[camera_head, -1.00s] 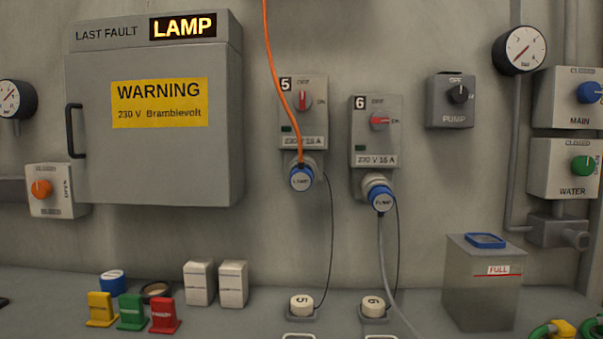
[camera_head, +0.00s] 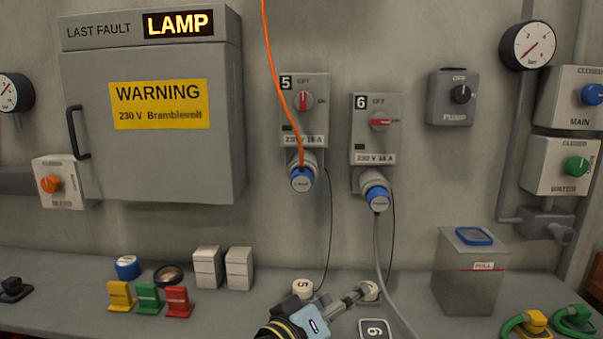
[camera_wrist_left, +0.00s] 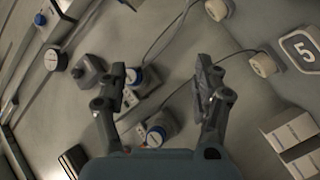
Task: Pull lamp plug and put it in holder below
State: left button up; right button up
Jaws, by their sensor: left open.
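The lamp plug (camera_head: 302,180) is blue-ringed, with an orange cable, and sits in the socket under switch box 5 (camera_head: 304,112). My left gripper (camera_head: 326,303) is open and empty, low in front of the wall, well below the plug. Its two fingers (camera_wrist_left: 162,84) are spread in the wrist view. The holder marked 5 (camera_wrist_left: 300,48) shows at the wrist view's right; my gripper hides it in the head view. My right gripper is not in view.
The pump plug (camera_head: 377,198) with a grey cable sits beside it under box 6 (camera_head: 375,130). White caps (camera_head: 302,288) on thin cords stand on the ledge. The holder marked 6 (camera_head: 374,328) is right of my gripper. White blocks (camera_head: 239,268) and a grey bin (camera_head: 468,275) flank this area.

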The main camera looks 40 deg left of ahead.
pick_arm(q)
jog(key=w+a+r+n+t+y+p, duration=0.1)
jog(key=a+r+n+t+y, duration=0.15)
jog(key=r, duration=0.25)
jog(key=w+a+r+n+t+y, duration=0.1)
jog(key=w+r+n, duration=0.15)
jog(key=r, duration=0.35)
jog(key=n+g+y, duration=0.3)
jog(key=n+y, duration=0.6)
jog(key=n, duration=0.2)
send_near(301, 184)
jog(key=shift+x, duration=0.85)
jog(key=shift+w+a+f, duration=0.1)
jog(key=shift+f, duration=0.05)
jog(key=shift+t, duration=0.25)
jog(key=shift+p+x, duration=0.55)
jog(key=shift+x, duration=3.85)
jog(key=shift+p, duration=0.4)
jog(key=shift+c, duration=0.2)
grip_shut()
